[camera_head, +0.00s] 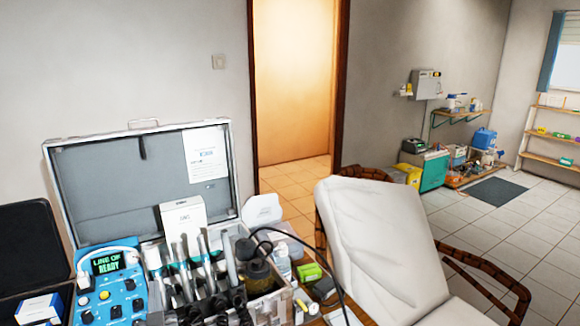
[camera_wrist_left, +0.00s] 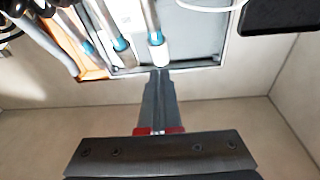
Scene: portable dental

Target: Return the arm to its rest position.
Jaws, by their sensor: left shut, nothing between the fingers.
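My left gripper (camera_wrist_left: 160,74) shows in the left wrist view, its two narrow grey fingers together with nothing between them. Its tips appear close to the row of metal handpieces with teal bands (camera_wrist_left: 119,35), but I cannot tell whether they touch. In the head view I cannot clearly pick out the left gripper among the dark parts at the bottom. The handpieces (camera_head: 182,268) stand in the open silver case (camera_head: 140,185), in front of a white box (camera_head: 184,217). My right gripper is not in view.
A blue control unit (camera_head: 112,285) with a lit green display stands at the left, beside a black case (camera_head: 32,240). Bottles (camera_head: 281,262), green boxes (camera_head: 309,273) and a black cable crowd the case's right side. A cream padded chair (camera_head: 378,240) stands right.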

